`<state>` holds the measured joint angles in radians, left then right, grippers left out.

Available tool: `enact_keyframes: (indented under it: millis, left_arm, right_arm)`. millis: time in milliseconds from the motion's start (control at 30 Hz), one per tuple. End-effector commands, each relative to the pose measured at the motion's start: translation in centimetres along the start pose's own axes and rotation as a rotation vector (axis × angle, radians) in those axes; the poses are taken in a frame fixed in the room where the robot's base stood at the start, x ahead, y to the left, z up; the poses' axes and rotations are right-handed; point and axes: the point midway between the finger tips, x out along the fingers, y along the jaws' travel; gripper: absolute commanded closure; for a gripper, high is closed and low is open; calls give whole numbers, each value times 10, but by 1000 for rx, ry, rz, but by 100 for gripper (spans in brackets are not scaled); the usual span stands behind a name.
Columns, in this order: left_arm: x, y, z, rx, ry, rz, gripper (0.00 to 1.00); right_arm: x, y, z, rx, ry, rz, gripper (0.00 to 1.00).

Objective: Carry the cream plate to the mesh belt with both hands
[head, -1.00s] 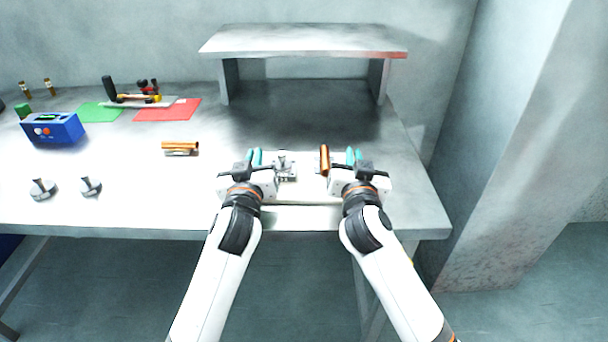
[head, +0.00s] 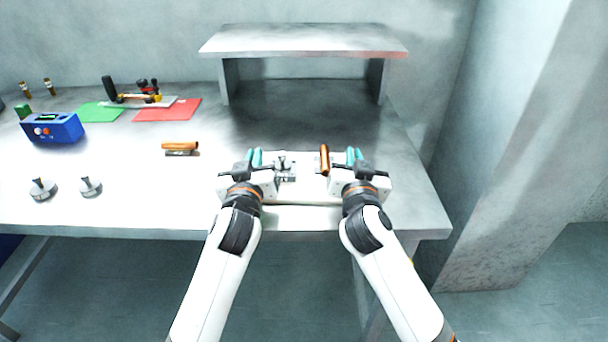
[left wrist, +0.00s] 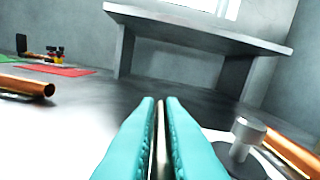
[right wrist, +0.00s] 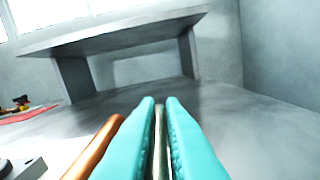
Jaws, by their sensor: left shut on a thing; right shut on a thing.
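The cream plate (head: 306,174) looks pale and spans the gap between my two grippers near the front edge of the table. A grey metal part with an upright knob (head: 285,167) and a copper tube (head: 324,160) are on it. My left gripper (head: 254,157) is shut on the plate's left side; its teal fingers pinch a thin rim in the left wrist view (left wrist: 160,135). My right gripper (head: 353,156) is shut on the right side, also around a thin rim in the right wrist view (right wrist: 160,140). Whether the plate touches the table is unclear. I cannot make out a mesh belt.
A grey raised shelf (head: 305,40) stands behind, with bare dark surface below. Another copper tube (head: 181,146), two metal knobbed discs (head: 90,186), a blue box (head: 53,129), and red (head: 168,109) and green mats lie left. A wall column (head: 500,150) stands right.

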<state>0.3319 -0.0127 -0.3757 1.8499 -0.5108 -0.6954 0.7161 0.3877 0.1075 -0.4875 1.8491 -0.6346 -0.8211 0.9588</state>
Motion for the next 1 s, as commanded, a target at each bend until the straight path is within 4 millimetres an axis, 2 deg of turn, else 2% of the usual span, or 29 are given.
enact_keyframes:
  millis: [667, 1000]
  left_arm:
    - [-1, -4, 4, -5, -4, -7, 100]
    - [-1, -9, 30, -6, -5, -8, 100]
  right_arm:
    - [0, 3, 4, 5, -3, 5, 100]
    - [0, 8, 30, 5, -4, 6, 100]
